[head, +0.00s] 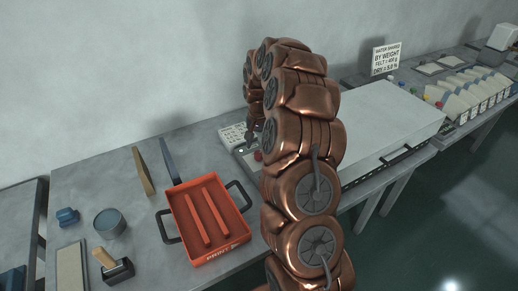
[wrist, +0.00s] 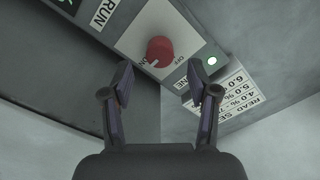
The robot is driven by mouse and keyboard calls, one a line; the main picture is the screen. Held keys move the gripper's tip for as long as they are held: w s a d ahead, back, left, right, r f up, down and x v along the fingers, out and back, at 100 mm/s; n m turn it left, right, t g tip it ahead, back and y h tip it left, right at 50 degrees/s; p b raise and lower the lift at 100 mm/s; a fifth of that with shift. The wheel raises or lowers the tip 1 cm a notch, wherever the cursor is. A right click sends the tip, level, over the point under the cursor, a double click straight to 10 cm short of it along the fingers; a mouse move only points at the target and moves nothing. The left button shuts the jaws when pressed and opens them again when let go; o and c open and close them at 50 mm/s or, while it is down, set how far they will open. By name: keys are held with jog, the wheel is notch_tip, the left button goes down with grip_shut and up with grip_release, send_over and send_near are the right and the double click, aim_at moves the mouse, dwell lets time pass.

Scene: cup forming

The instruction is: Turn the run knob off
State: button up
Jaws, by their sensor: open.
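The red run knob (wrist: 160,50) sits on a light plate (wrist: 135,43) in the wrist view, with a RUN label (wrist: 104,12) beside it. Its pale mark points down-left towards the ON lettering; OFF is printed to its right. My gripper (wrist: 160,80) is open, its two fingers apart below the knob's left and right in the picture, with nothing between them. I cannot tell any contact with the knob. In the head view a small red knob (head: 258,155) shows just left of my copper arm. My gripper there is mostly hidden by the arm.
A pale green lamp (wrist: 212,61) and a printed card (wrist: 232,98) lie right of the knob. On the bench, an orange tray (head: 181,222) stands left of my arm. A large white-topped machine (head: 385,120) stands to the right. A blue-grey cup (head: 109,223) is far left.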

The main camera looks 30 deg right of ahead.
aim_at(258, 153)
jog(key=shift+f+p, duration=0.4)
jog(key=shift+f, duration=1.35)
jog(key=shift+c, duration=0.5)
grip_shut()
